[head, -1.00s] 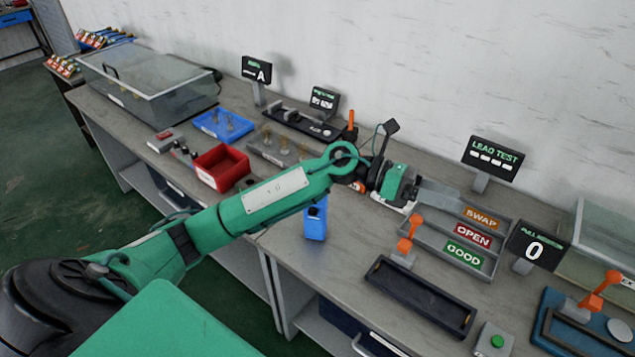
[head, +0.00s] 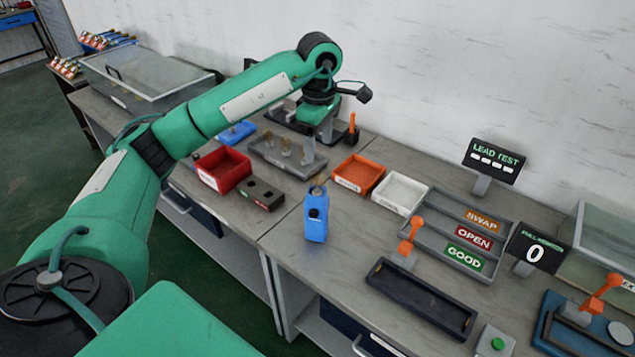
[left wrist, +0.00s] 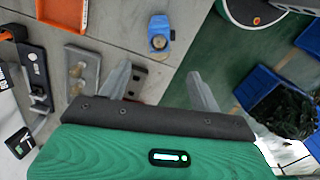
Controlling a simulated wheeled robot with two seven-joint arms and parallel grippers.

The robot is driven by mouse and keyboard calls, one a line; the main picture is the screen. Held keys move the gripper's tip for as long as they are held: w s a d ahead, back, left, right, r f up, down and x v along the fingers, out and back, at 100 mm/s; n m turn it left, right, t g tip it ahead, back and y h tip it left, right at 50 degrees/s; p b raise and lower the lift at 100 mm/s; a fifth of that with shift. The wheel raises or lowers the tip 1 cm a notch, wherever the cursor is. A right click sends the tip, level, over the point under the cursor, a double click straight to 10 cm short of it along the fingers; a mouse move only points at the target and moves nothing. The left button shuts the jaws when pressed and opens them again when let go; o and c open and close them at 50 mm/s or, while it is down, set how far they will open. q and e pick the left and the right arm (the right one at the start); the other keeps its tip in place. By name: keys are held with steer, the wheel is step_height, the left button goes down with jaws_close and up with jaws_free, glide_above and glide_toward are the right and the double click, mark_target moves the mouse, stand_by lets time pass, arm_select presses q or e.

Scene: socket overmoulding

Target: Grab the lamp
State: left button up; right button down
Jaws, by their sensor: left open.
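The only lamp-like thing I see is an upright blue unit (head: 316,220) with a black knob on its front and a small brass-coloured top. It stands near the front edge of the bench; I cannot be sure that it is the lamp. It also shows in the left wrist view (left wrist: 160,35), beyond the fingertips. My left gripper (head: 318,143) is open and empty, pointing down above the bench behind the blue unit and apart from it. Its two spread fingers show in the left wrist view (left wrist: 158,78). My right gripper is not in view.
A grey tray with brass parts (head: 262,153), a dark two-hole block (head: 262,194) and a red bin (head: 222,170) are left of the blue unit. Orange (head: 359,174) and white (head: 399,192) trays are to its right. Bare bench lies in front of the white tray.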

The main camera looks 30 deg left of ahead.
mark_target(319, 172)
arm_select(q)
step_height(319, 172, down, 6)
steer(key=shift+f+p, duration=0.1)
steer(key=shift+p, duration=0.5)
steer(key=shift+f+p, duration=0.5)
steer(key=shift+f, duration=0.05)
step_height(319, 172, down, 3)
steer(key=shift+f+p, duration=0.2)
steer(key=shift+p, duration=0.6)
steer(key=shift+f, duration=0.4)
steer(key=c, duration=1.1)
steer(key=shift+r, duration=0.1)
